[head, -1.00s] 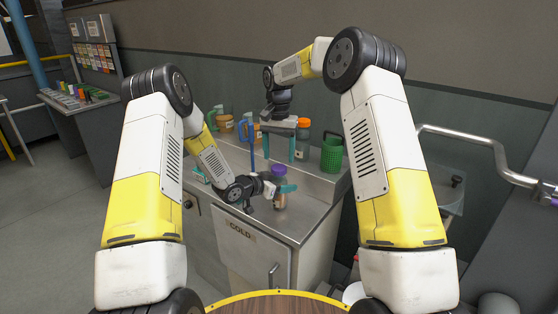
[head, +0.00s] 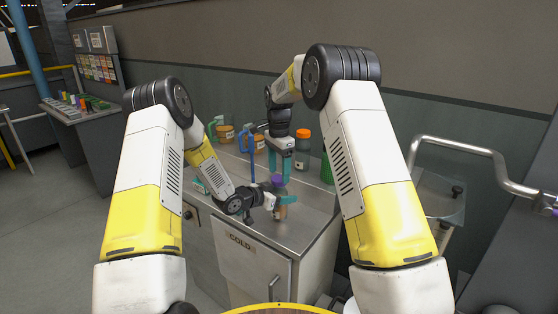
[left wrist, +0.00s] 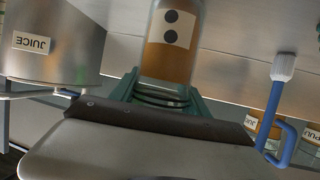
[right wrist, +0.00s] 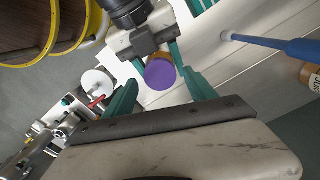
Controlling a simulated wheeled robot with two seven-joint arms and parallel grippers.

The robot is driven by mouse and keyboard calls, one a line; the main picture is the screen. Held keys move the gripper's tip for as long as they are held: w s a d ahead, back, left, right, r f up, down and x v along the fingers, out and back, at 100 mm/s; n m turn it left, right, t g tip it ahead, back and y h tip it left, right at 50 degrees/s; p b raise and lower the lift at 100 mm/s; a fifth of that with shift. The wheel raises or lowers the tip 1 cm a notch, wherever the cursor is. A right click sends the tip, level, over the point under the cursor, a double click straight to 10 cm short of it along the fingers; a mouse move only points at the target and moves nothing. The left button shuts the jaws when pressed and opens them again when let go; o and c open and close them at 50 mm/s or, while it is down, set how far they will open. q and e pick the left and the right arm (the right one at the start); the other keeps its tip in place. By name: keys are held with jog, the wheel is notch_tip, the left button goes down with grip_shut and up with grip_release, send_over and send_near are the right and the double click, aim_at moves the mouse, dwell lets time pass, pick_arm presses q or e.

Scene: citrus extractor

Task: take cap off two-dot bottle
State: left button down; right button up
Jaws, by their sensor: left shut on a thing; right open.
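The two-dot bottle (left wrist: 168,60) shows amber contents and two black dots on a pale label in the left wrist view. Its purple cap (right wrist: 160,75) shows in the right wrist view and in the head view (head: 277,180). My left gripper (head: 286,199) is shut around the bottle's body, below the cap, near the counter's front. My right gripper (head: 287,172) is open and points down at the cap from above. In the right wrist view the cap lies between its green fingers, with gaps on both sides. I cannot tell whether the bottle's base touches the counter.
The metal counter (head: 310,222) has an orange-capped bottle (head: 302,150) and a green container (head: 326,168) behind the grippers. A blue-handled tool (head: 252,150) and orange-brown jars (head: 225,133) stand at the back left. A metal vessel labelled JUICE (left wrist: 55,45) shows in the left wrist view.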

jog(key=shift+f, duration=1.2)
grip_shut()
jog(key=n, duration=0.5)
jog(key=shift+n, duration=0.4)
jog(key=n, duration=0.4)
jog(key=shift+r, duration=0.1)
jog(key=shift+o, duration=0.3)
grip_release()
